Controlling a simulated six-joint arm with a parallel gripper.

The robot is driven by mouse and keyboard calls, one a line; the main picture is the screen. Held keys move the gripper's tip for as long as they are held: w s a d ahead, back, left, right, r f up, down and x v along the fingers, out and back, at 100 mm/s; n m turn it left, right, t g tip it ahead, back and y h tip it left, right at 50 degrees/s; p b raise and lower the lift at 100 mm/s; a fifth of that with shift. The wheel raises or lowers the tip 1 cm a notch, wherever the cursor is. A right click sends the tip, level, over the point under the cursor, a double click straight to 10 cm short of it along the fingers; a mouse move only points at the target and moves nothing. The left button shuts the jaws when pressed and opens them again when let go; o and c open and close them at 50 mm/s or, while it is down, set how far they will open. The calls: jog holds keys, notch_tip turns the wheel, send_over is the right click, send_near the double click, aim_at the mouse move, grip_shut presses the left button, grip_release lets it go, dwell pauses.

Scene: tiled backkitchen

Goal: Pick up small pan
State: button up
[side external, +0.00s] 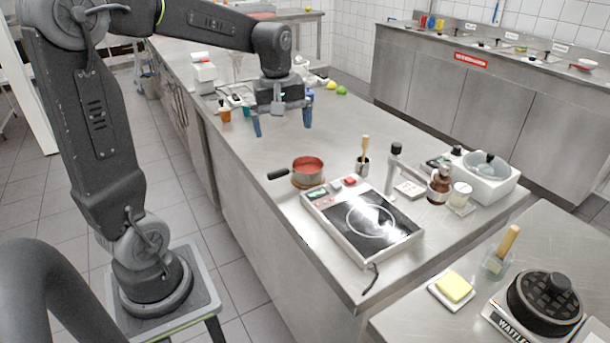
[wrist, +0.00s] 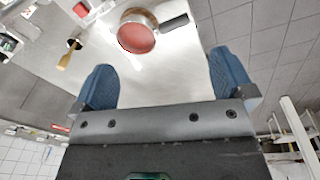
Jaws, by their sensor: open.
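The small pan (side external: 308,169) has a reddish inside and a dark handle (side external: 278,175) pointing left. It sits on a round brown base on the steel counter, just behind the induction hob. In the wrist view the small pan (wrist: 136,36) is near the top, with its handle toward the upper right. My gripper (side external: 283,130) is open and empty, above the counter, behind and to the left of the pan in the side view. Its blue fingers (wrist: 162,85) are wide apart in the wrist view, and the pan lies beyond them, not touching.
The induction hob (side external: 365,222) stands in front of the pan. A cup with a wooden utensil (side external: 363,164), a bottle (side external: 440,185) and a white basin (side external: 487,178) stand to the right. Bottles and bowls crowd behind my gripper. The counter between gripper and pan is clear.

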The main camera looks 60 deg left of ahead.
aim_at(282, 170)
jog(key=a+f+n, duration=0.1)
jog(key=f, duration=0.2)
jog(key=w+a+f+n, duration=0.1)
jog(key=a+f, duration=0.1)
jog(key=f, duration=0.2)
jog(key=a+f+n, duration=0.1)
jog(key=a+f, duration=0.1)
jog(key=f, duration=0.1)
jog(key=shift+w+f+g, duration=0.15)
jog(key=shift+f+g, duration=0.15)
jog(key=shift+g, duration=0.1)
jog(key=shift+d+f, duration=0.15)
jog(key=shift+f, duration=1.2)
jog(key=shift+d+f, duration=0.15)
jog(key=shift+f, duration=1.2)
jog(key=c, duration=0.7)
jog(key=shift+r, duration=0.2)
